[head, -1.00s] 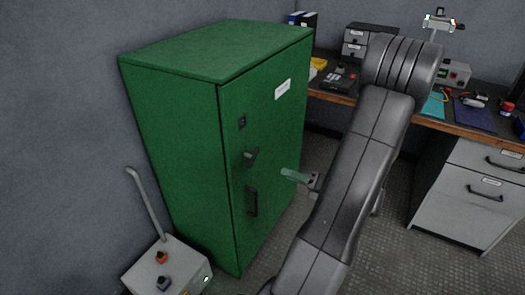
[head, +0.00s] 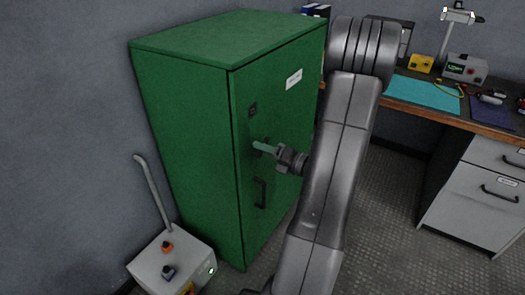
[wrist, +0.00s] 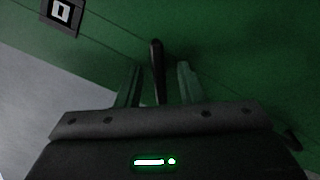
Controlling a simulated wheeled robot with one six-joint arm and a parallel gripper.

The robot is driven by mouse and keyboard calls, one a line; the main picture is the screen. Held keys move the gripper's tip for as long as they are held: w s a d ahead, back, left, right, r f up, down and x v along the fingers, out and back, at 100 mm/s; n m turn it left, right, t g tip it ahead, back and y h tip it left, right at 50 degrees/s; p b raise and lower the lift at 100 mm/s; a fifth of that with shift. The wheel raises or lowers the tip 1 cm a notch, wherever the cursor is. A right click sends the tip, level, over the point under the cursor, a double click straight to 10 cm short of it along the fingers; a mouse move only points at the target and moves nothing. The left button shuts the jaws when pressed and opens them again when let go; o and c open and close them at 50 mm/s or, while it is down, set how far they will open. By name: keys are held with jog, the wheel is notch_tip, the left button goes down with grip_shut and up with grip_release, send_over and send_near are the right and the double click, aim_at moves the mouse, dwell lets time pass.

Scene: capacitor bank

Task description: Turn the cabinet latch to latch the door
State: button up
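The green cabinet (head: 185,120) stands against the grey wall, and its door (head: 285,120) looks closed. The latch is a dark lever (wrist: 157,70) on the door, seen in the wrist view; in the head view my gripper mostly hides it. My gripper (head: 263,147) reaches the door at latch height, under the small dark square plate (head: 252,110). In the wrist view my gripper (wrist: 157,84) is open, with one pale green finger on each side of the lever. A gap shows between the lever and each finger.
A black door handle (head: 260,193) is below the latch. A grey box with a tall lever (head: 170,262) stands on the floor at the cabinet's left. A workbench (head: 440,108) with tools and drawers is at the right. Tiled floor lies clear between.

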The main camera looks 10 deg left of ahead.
jog(key=shift+w+a, duration=0.1)
jog(key=shift+a, duration=0.25)
jog(key=shift+c, duration=0.4)
grip_shut()
jog(key=shift+n, duration=0.4)
jog(key=n+b, duration=0.1)
jog(key=n, duration=0.3)
jog(key=shift+f+n, duration=0.15)
jog(key=shift+n, duration=0.15)
jog(key=n+b, duration=0.2)
jog(key=n, duration=0.3)
jog(key=shift+w+b, duration=0.15)
jog(key=shift+b, duration=0.25)
jog(key=shift+n, duration=0.4)
